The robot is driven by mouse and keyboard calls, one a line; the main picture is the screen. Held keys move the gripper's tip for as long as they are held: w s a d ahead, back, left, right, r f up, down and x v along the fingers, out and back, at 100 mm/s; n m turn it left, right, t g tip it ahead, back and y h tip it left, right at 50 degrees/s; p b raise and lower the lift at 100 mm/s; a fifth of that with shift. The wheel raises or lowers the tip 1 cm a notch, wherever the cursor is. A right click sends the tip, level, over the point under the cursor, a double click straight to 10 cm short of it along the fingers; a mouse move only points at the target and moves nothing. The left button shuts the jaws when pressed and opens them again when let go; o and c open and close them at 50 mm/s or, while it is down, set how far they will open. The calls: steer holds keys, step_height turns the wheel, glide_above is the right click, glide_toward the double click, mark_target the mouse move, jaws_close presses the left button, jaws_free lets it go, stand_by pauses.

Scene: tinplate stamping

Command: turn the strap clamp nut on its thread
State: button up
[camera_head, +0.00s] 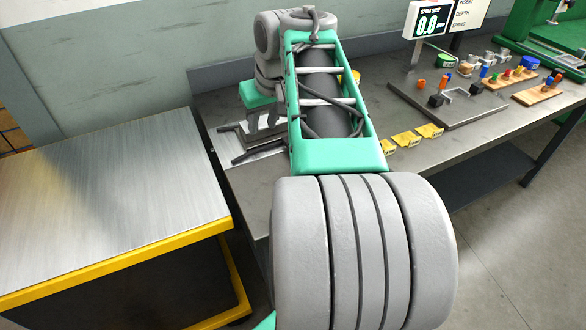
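My arm fills the middle of the head view and reaches over the bench. My gripper (264,128) points down at the near left end of the bench, just above or at a dark clamp fixture (243,157) on a pale metal plate. The fixture shows dark bars lying flat. The strap clamp nut and its thread cannot be made out; the gripper and arm cover that spot. Two grey fingers show below the green gripper body, but their tips are too small and hidden to tell whether they hold anything.
The grey bench (462,148) carries yellow labels (407,139), a dark fixture plate (470,118), a display reading 0.0 (428,21) and wooden trays (537,93) of coloured parts. A metal-topped yellow cart (110,190) stands close at left. A wall is behind; floor is clear at right.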

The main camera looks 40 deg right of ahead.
steer(key=s+d+f+b, duration=0.25)
steer(key=d+f, duration=0.25)
steer(key=d, duration=0.5)
steer(key=shift+m, duration=0.3)
steer(key=x, duration=0.2)
steer(key=b+x, duration=0.1)
steer(key=x, duration=0.1)
steer(key=b+x, duration=0.1)
steer(key=x, duration=0.1)
steer(key=shift+w+f, duration=0.2)
steer(key=shift+w, duration=0.25)
jaws_close()
